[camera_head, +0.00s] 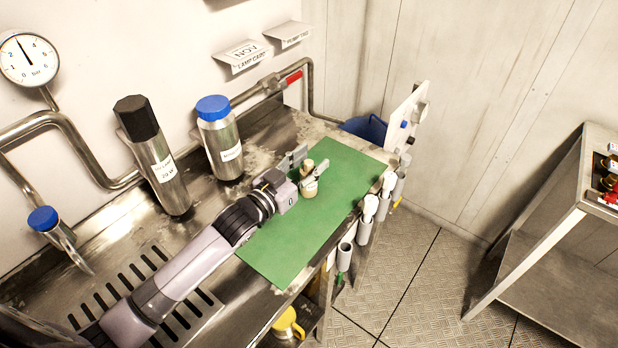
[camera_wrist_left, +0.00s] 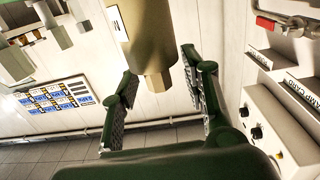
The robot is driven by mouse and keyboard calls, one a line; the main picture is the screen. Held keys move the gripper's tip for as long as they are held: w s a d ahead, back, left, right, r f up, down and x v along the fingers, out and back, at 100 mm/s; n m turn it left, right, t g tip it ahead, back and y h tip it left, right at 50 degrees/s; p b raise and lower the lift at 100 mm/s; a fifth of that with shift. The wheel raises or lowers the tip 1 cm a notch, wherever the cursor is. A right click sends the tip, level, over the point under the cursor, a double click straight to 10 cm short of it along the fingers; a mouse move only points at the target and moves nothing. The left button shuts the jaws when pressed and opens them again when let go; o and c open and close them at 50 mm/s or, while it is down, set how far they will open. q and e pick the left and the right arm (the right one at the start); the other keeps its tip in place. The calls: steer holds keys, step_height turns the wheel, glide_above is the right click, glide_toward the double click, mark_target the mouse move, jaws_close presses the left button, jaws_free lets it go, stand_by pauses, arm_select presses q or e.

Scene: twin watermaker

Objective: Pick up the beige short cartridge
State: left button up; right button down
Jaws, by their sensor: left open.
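The beige short cartridge (camera_head: 309,190) is over the green mat (camera_head: 282,248), with its narrower end up in the head view. It has a pale label. My left gripper (camera_head: 305,167) is open, with its fingers on either side of the cartridge's upper part. In the left wrist view the cartridge (camera_wrist_left: 152,45) comes in from the top, and its narrow end lies between the two open fingers (camera_wrist_left: 163,95). I cannot tell whether a finger touches it. My right gripper is not in view.
A black-capped bottle (camera_head: 160,165) and a blue-capped bottle (camera_head: 222,145) stand behind my left arm. White fittings in holders (camera_head: 366,218) line the mat's right edge. A steel shelf (camera_head: 545,225) is at the far right. The mat's front part is clear.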

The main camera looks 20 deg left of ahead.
arm_select(q)
steer(key=shift+s, duration=0.1)
steer(key=shift+c, duration=0.4)
jaws_close()
stand_by(0.4)
